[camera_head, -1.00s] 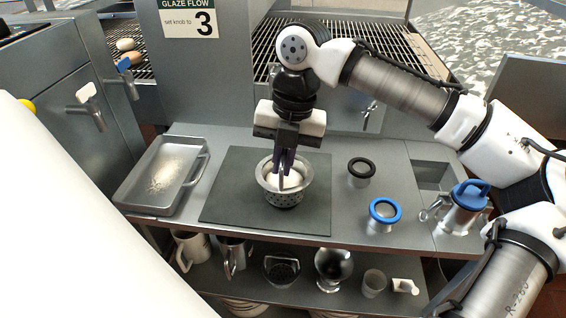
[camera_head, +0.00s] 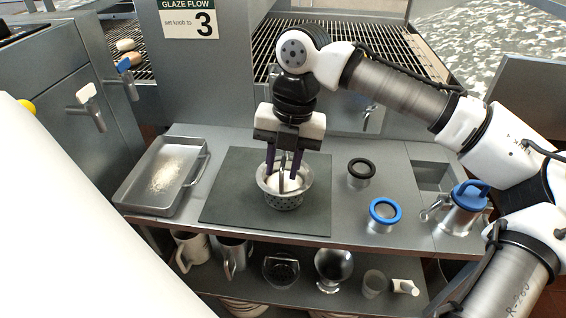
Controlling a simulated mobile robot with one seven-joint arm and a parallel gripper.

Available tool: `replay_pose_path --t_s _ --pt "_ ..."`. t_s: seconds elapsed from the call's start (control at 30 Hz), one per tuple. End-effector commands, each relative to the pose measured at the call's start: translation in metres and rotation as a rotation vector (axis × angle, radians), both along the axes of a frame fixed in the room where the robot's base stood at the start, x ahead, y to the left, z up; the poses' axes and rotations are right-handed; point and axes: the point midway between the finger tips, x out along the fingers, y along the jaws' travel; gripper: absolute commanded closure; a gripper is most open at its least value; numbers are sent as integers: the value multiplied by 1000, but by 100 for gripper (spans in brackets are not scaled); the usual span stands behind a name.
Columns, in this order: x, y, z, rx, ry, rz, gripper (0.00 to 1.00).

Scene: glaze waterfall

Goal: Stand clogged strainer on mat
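The strainer (camera_head: 285,199) is a round metal basket with a perforated lower wall and white stuff inside. It stands upright on the dark mat (camera_head: 237,212), right of the mat's middle. An upright metal handle or post (camera_head: 282,180) rises from its centre. My gripper (camera_head: 283,172) is directly above the strainer, pointing down. Its two dark fingers are spread apart, one on each side of the upright piece, with gaps showing. The fingertips are at about the rim's height; whether they touch the rim is hard to tell.
Left of the mat is a metal tray (camera_head: 138,193) with pale powder. A lower shelf holds mugs (camera_head: 191,249) and other vessels. The mat's left side is clear.

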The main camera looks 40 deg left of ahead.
Motion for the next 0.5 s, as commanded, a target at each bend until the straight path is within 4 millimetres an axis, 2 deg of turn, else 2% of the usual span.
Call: replay_pose_path --t_s 0.5 --pt "15 -6 100 1 0 2 71"
